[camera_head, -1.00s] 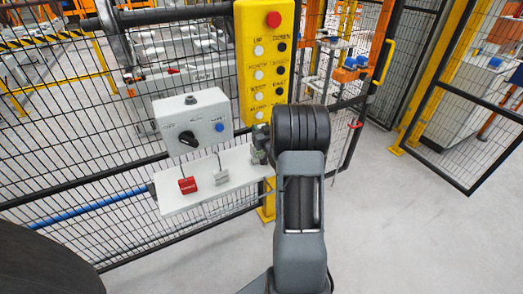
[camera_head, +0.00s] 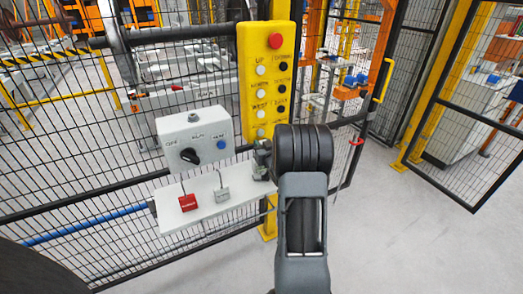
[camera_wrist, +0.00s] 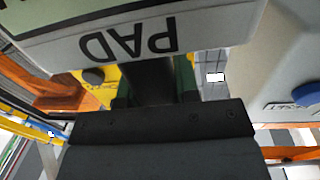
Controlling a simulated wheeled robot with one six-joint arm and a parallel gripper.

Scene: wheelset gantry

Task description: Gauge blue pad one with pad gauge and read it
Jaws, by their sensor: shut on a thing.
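My gripper (camera_wrist: 150,82) is shut on the pad gauge (camera_wrist: 205,28), a grey-white body lettered PAD, upside down in the wrist view and close to the lens. A greenish screen edge shows at its top left; no reading can be made out. In the head view the black wrist of my arm hides most of the gripper and gauge. Small blue blocks (camera_head: 355,78) sit on an orange mount behind the mesh fence; I cannot tell which is blue pad one. The gauge is apart from them.
A grey control box (camera_head: 195,139) with a black knob and blue button stands above a white shelf (camera_head: 238,209) holding a red tag (camera_head: 188,202) and a grey tag (camera_head: 222,194). A yellow button panel (camera_head: 266,75) hangs on the fence. Floor at right is clear.

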